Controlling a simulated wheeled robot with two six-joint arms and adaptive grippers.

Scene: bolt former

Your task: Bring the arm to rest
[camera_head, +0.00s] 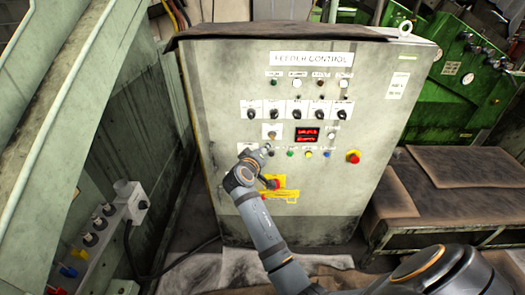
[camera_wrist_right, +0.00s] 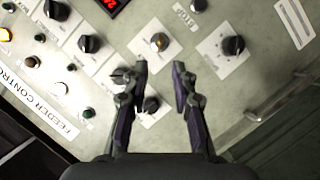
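My right arm reaches up from the lower right in the head view, and its small gripper (camera_head: 264,150) is in front of the lower left of the grey control panel (camera_head: 225,95). In the right wrist view, the two dark fingers of my right gripper (camera_wrist_right: 160,68) stand apart with nothing held between them. Behind them are a black selector knob (camera_wrist_right: 150,104) and a brass-centred switch (camera_wrist_right: 160,42) on a white plate. I cannot tell whether the fingertips touch the panel. My left gripper is not in view.
The panel carries a red display (camera_head: 307,135), a red emergency button (camera_head: 353,157) and a red-and-yellow switch (camera_head: 271,184) partly behind my wrist. A brown-topped bench (camera_head: 450,165) stands right. A green machine (camera_head: 440,95) is behind it. A grey switch box (camera_head: 105,225) is left.

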